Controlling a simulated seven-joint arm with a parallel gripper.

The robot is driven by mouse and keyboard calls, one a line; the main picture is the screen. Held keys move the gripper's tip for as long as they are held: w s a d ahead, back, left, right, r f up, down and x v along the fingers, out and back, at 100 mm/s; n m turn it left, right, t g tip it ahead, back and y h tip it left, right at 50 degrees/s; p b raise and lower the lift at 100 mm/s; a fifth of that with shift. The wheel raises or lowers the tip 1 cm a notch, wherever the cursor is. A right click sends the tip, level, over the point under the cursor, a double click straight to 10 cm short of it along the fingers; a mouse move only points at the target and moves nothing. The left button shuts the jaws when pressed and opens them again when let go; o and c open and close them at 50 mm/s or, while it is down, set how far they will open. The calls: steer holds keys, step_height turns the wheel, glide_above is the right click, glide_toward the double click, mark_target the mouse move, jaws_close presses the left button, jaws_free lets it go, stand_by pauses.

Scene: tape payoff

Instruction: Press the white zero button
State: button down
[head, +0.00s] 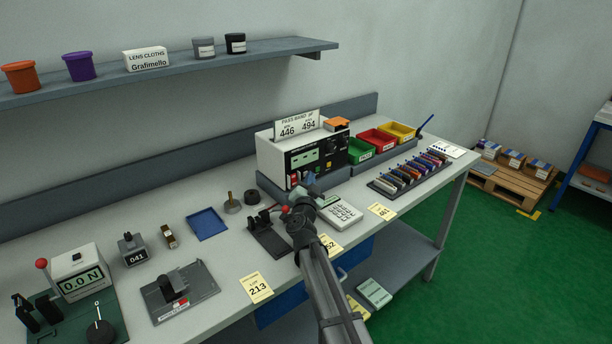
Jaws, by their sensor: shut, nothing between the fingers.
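A white-cased instrument (270,157) with a black front panel stands at the back of the bench. Its panel has a green display (305,158), a dark knob and small red and pale buttons low on the front. Which of these is the white zero button cannot be told at this size. A gauge (80,273) reading 0.0 N stands at the far left.
Green (359,151), red (377,141) and yellow (396,132) bins stand right of the instrument. A rack of coloured pieces (410,174) is at right. A shelf (180,72) hangs above.

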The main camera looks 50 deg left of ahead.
stand_by(0.6)
steer(key=shift+d, duration=0.7)
steer(key=shift+d, duration=2.5)
